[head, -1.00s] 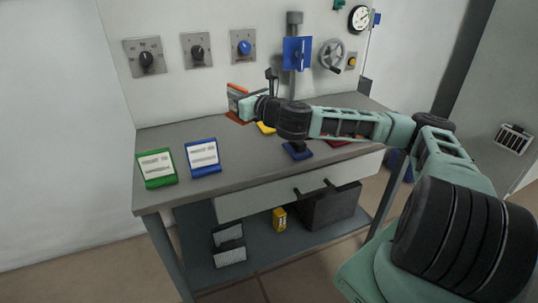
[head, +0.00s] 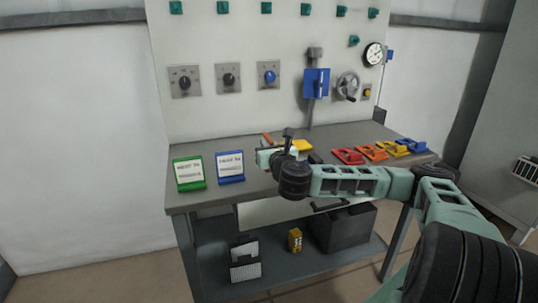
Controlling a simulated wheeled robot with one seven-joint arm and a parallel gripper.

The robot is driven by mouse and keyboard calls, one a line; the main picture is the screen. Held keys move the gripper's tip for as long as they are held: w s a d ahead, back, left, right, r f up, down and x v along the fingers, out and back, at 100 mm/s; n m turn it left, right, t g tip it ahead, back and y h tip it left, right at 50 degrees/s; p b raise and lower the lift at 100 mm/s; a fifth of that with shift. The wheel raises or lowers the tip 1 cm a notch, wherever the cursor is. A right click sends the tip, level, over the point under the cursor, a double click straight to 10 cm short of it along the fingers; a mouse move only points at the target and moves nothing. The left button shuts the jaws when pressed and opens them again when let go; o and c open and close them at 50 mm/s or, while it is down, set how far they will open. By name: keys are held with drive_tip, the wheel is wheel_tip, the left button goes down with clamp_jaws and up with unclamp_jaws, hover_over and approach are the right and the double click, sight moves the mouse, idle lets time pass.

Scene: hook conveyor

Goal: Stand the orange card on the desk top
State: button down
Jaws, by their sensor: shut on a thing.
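My gripper (head: 268,154) is shut on the orange card, low over the desk top (head: 262,193), right of the blue card. Only a thin orange edge of the card (head: 266,139) shows above the gripper; the rest is hidden behind my gripper and arm. I cannot tell whether its lower edge touches the desk. A green card (head: 189,172) and a blue card (head: 230,167) stand leaning back on the left of the desk, labels facing me.
A yellow piece (head: 302,146) lies behind my wrist. Red (head: 347,156), orange (head: 373,153), yellow (head: 395,149) and blue (head: 411,145) holders line the right. A panel with knobs (head: 228,78), a blue lever box (head: 316,83) and a handwheel (head: 347,86) rises behind.

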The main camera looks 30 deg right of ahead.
drive_tip(key=shift+f, duration=1.4)
drive_tip(key=shift+f, duration=0.1)
drive_tip(key=c, duration=1.5)
unclamp_jaws()
drive_tip(key=p+v, duration=0.4)
drive_tip(key=v, duration=0.8)
drive_tip(key=shift+r, duration=0.2)
